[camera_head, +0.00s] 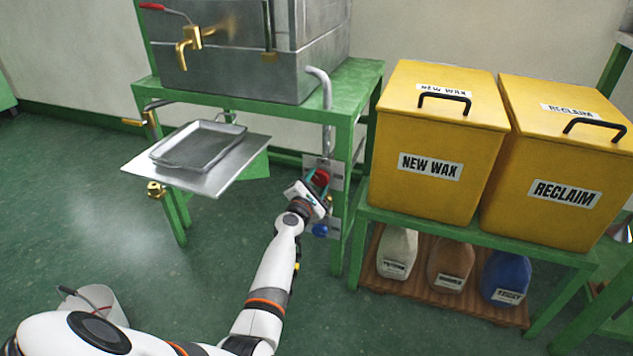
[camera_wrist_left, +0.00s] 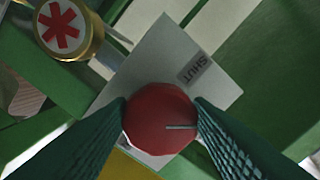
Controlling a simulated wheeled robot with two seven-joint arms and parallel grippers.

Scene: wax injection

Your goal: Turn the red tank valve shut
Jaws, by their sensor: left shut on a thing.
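The red tank valve (camera_head: 321,177) is a round red knob on the front right leg of the green stand, below the grey pipe. My left gripper (camera_head: 318,184) is at the valve, partly covering it in the head view. In the left wrist view the red knob (camera_wrist_left: 160,118) sits between the two green ribbed fingers, which touch its sides. A pale line on the knob's face points right. A white plate (camera_wrist_left: 190,68) behind it carries the word SHUT, above and right of the knob. My right gripper is not in view.
A blue knob (camera_head: 320,230) is just below the red one. A metal tank (camera_head: 300,60) stands above on the green stand. A tray (camera_head: 200,146) sits on a shelf to the left. The yellow NEW WAX bin (camera_head: 440,130) stands close on the right.

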